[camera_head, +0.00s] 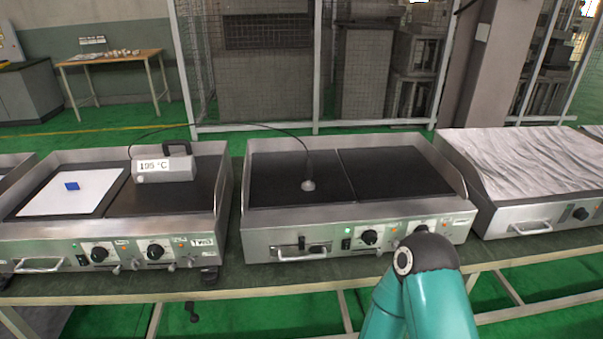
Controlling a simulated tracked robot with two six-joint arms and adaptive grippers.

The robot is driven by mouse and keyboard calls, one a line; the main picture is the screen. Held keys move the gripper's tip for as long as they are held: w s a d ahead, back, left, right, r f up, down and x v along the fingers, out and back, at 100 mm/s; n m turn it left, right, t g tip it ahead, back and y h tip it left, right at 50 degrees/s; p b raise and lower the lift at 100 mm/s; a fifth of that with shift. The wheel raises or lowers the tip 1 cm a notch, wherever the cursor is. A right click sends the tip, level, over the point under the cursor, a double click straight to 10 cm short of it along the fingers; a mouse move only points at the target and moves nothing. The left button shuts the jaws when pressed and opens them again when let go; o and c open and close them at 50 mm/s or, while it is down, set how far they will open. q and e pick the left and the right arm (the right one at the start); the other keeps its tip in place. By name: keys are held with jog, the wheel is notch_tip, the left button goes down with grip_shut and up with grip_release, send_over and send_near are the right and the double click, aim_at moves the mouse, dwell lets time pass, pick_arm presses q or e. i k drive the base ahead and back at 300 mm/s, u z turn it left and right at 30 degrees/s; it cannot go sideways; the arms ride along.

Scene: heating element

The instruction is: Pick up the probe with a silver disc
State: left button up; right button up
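The probe's small silver disc (308,186) rests on the dark left plate of the middle griddle (272,225), near the seam between its two plates. A thin black cable (270,128) rises from it and arcs left to a grey thermometer box (166,166) with a black handle. The box reads 195 °C and sits on the right plate of the left griddle (120,232). A teal link of my arm (425,290) stands in the lower right, in front of the middle griddle. Neither of my grippers shows in this view.
A white sheet with a blue block (72,186) lies on the left griddle. A griddle covered in wrinkled silver foil (530,160) stands at right. All stand on a dark-topped bench (270,280). A mesh fence (250,70) and a wooden table (110,58) are behind.

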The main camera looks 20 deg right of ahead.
aim_at(308, 186)
jog(key=i, duration=0.85)
